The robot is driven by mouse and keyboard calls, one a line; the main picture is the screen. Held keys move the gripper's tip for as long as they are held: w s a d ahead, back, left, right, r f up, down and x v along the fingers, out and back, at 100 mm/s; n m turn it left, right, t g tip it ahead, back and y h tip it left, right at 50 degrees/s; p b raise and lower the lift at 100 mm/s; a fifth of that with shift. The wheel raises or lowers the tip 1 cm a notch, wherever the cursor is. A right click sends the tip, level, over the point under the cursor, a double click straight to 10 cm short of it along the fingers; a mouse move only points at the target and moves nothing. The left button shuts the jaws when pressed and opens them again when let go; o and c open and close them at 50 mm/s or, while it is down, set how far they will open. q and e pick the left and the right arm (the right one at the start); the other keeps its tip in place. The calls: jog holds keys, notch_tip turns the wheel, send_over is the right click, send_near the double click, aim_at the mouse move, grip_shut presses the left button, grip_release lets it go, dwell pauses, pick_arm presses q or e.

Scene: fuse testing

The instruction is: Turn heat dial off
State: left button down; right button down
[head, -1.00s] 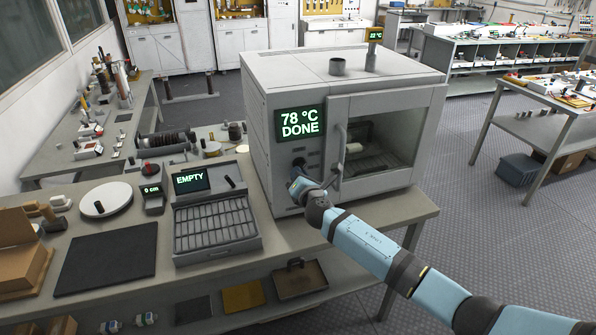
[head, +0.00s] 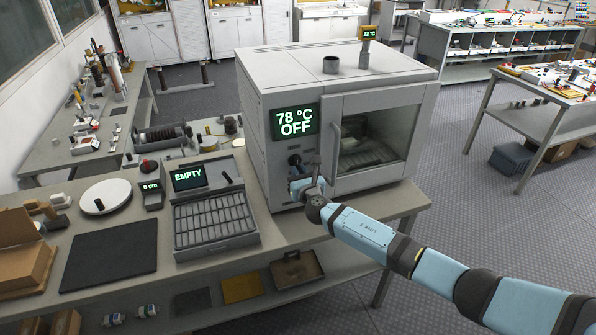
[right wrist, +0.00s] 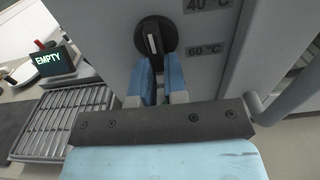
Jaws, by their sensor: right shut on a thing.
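The heat oven (head: 340,65) stands on the bench, and its green display (head: 295,122) reads 78 °C OFF. The black heat dial (head: 295,160) is on the front panel below the display. In the right wrist view the dial (right wrist: 155,36) shows a white mark pointing nearly straight up, with 40 °C and 60 °C labels to its right. My right gripper (right wrist: 160,72) has its blue fingers at the dial's lower part and is shut on it. In the head view the right gripper (head: 297,184) is in front of the panel. My left gripper is not in view.
The oven's glass door (head: 370,140) is closed, with its handle just right of my right gripper. A slatted tray unit (head: 216,252) reading EMPTY stands left of the oven. A dark mat (head: 108,256) and a white disc (head: 105,197) lie further left.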

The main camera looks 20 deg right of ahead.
dwell(0.5)
jog(key=c, duration=1.2)
grip_release()
jog(key=shift+o, duration=0.2)
jog(key=s, duration=1.3)
jog(key=shift+s+d+b, duration=0.3)
jog(key=shift+s, duration=0.1)
